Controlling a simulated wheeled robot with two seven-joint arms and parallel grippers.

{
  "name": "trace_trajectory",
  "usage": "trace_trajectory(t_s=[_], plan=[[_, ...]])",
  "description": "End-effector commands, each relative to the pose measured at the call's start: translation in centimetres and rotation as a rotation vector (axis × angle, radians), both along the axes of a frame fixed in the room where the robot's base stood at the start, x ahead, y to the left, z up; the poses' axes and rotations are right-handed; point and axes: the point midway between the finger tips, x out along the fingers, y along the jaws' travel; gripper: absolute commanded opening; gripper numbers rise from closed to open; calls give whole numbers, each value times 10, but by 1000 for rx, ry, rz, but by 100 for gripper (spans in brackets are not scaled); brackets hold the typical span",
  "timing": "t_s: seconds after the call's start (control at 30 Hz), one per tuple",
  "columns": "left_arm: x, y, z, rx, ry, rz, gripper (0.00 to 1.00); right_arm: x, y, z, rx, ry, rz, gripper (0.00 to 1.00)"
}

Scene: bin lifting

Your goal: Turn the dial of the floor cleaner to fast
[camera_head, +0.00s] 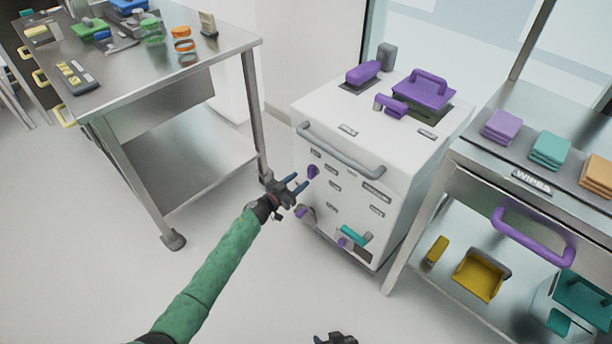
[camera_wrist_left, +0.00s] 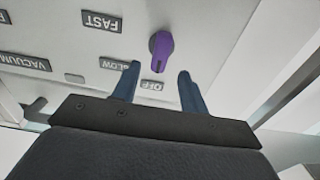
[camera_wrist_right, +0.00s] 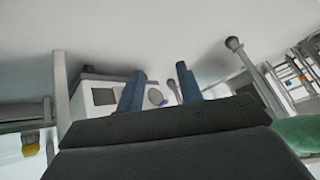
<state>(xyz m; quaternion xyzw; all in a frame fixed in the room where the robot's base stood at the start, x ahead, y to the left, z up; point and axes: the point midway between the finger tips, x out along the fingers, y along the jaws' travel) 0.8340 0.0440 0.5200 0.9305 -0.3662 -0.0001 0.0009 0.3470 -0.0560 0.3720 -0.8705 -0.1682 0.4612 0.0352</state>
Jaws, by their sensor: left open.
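The floor cleaner (camera_head: 340,207) is a white cabinet with a grey handle bar. Its purple dial (camera_head: 313,171) is on the front and shows close up in the left wrist view (camera_wrist_left: 161,47). The dial's narrow end points towards the OFF label (camera_wrist_left: 152,86). The SLOW label (camera_wrist_left: 114,64) and FAST label (camera_wrist_left: 101,22) lie to its left. My left gripper (camera_head: 298,184) is open just in front of the dial, its fingertips (camera_wrist_left: 160,72) either side of the dial's narrow end, with no visible contact. My right gripper (camera_wrist_right: 161,72) is open and empty, low at the head view's bottom edge.
A steel table (camera_head: 185,75) with tools stands at the left. A wipes cart (camera_head: 490,190) with a purple handle (camera_head: 532,238) stands close on the cleaner's right. Another purple knob (camera_head: 302,211) sits below the dial. The floor in front is clear.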

Motion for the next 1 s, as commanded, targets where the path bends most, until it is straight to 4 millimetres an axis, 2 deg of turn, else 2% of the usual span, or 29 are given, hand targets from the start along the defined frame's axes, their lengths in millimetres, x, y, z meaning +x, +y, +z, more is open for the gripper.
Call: trace_trajectory(t_s=[0.1,0.3,0.7,0.77,0.93,1.0], plan=[[14,-14,0,-1,0,0,44,-1,0,-6,0,-2,-1,36],[30,-28,0,-1,-1,0,44,-2,0,-12,1,-9,-4,36],[35,-32,-1,1,0,0,44,-3,1,-14,3,-12,-4,36],[35,-32,-1,1,0,0,36,-3,1,-14,3,-12,-4,36],[35,-32,-1,1,0,0,2,-3,1,-14,3,-12,-4,36],[35,-32,0,1,0,0,0,-3,1,-15,2,-12,-5,36]])
